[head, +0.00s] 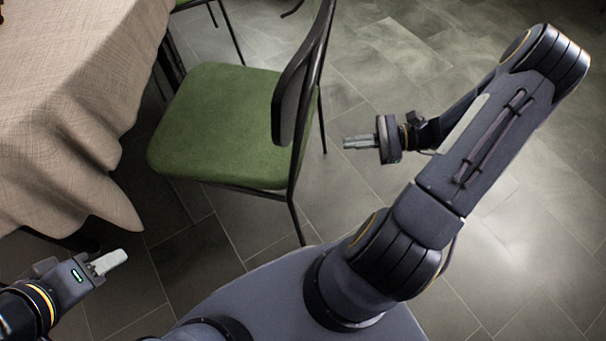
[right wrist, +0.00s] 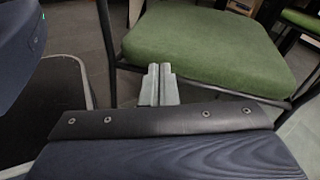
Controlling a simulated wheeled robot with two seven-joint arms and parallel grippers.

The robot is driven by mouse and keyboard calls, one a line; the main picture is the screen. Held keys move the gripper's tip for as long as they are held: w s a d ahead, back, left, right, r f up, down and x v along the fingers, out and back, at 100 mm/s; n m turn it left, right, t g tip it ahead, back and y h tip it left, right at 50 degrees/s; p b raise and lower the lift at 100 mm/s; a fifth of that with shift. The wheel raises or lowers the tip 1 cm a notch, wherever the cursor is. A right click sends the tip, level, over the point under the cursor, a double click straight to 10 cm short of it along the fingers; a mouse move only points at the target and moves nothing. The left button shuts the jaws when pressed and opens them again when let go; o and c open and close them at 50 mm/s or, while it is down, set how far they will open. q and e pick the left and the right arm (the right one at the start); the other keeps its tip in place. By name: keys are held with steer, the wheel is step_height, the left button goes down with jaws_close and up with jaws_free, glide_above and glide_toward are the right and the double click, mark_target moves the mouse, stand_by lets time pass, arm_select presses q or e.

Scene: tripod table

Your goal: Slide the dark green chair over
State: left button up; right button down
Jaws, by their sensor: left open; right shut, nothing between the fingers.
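The dark green chair (head: 218,128) stands in the middle of the head view, its seat facing the table and its dark backrest (head: 297,95) on the right side. My left gripper (head: 108,262) is open and empty, low at the left, below the tablecloth.
A table with a beige cloth (head: 70,95) fills the upper left, its cloth hanging close to the seat's left edge. Another green chair (head: 190,4) shows at the top. The tiled floor (head: 520,190) at the right is clear.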

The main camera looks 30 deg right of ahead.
steer(key=d+f+m+t+b, duration=0.4)
steer(key=f+m+t, duration=0.1)
steer(key=f, duration=0.7)
arm_select(q)
step_height(320, 180, down, 6)
steer(key=shift+r, duration=0.1)
arm_select(e)
steer(key=x, duration=1.3)
steer(key=shift+h, duration=0.4)
